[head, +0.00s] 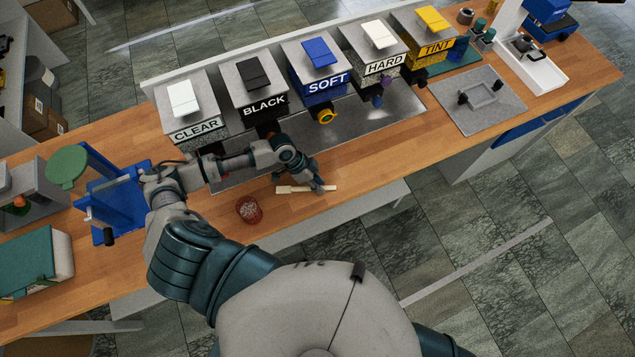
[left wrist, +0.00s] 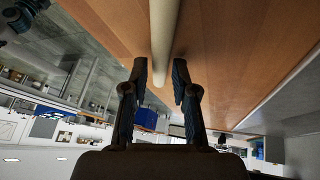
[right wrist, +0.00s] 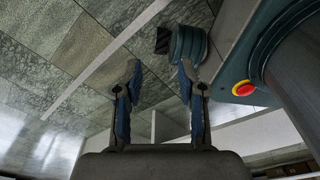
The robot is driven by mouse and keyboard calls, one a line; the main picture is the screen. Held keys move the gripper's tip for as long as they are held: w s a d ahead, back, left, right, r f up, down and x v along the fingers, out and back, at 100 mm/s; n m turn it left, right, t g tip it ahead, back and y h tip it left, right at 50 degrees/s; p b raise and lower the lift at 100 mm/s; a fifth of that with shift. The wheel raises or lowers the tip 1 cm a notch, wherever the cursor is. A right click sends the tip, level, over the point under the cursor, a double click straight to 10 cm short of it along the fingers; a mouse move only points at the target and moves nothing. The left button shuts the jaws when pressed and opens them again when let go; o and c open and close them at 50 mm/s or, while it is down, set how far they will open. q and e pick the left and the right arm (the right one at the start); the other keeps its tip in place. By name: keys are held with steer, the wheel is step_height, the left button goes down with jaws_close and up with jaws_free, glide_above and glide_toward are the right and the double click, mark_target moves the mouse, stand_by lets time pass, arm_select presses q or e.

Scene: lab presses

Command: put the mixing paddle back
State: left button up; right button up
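The mixing paddle (head: 292,189) is pale and wooden and lies flat on the wooden bench near its front edge. Its broad end points left and its handle right in the head view. My left gripper (head: 321,187) is low over the handle. In the left wrist view the round handle (left wrist: 163,40) runs between the fingertips of my left gripper (left wrist: 161,75), which are open with a small gap at each side. My right gripper (right wrist: 158,70) shows only in the right wrist view, open and empty, away from the bench over the floor.
A red cup (head: 249,211) stands left of the paddle. Behind are several dispensers, labelled CLEAR (head: 194,121), BLACK (head: 259,100), SOFT (head: 323,75), HARD (head: 378,56) and TINT (head: 430,38), over a metal tray (head: 375,118). A blue press (head: 104,192) stands left. The bench right of the paddle is clear.

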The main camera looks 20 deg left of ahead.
arm_select(q)
steer(key=shift+o, duration=0.2)
steer(key=shift+d, duration=0.15)
steer(key=shift+a+r, duration=0.3)
steer(key=shift+r, duration=0.15)
steer(key=v, duration=0.5)
steer(key=shift+a+r+b, duration=0.2)
steer(key=shift+a+b, duration=0.1)
steer(key=shift+b, duration=0.05)
steer(key=shift+a+r, duration=0.2)
steer(key=shift+r, duration=0.3)
arm_select(e)
steer(key=shift+d+f, duration=0.35)
steer(key=shift+d, duration=0.2)
arm_select(q)
steer(key=shift+d, duration=0.1)
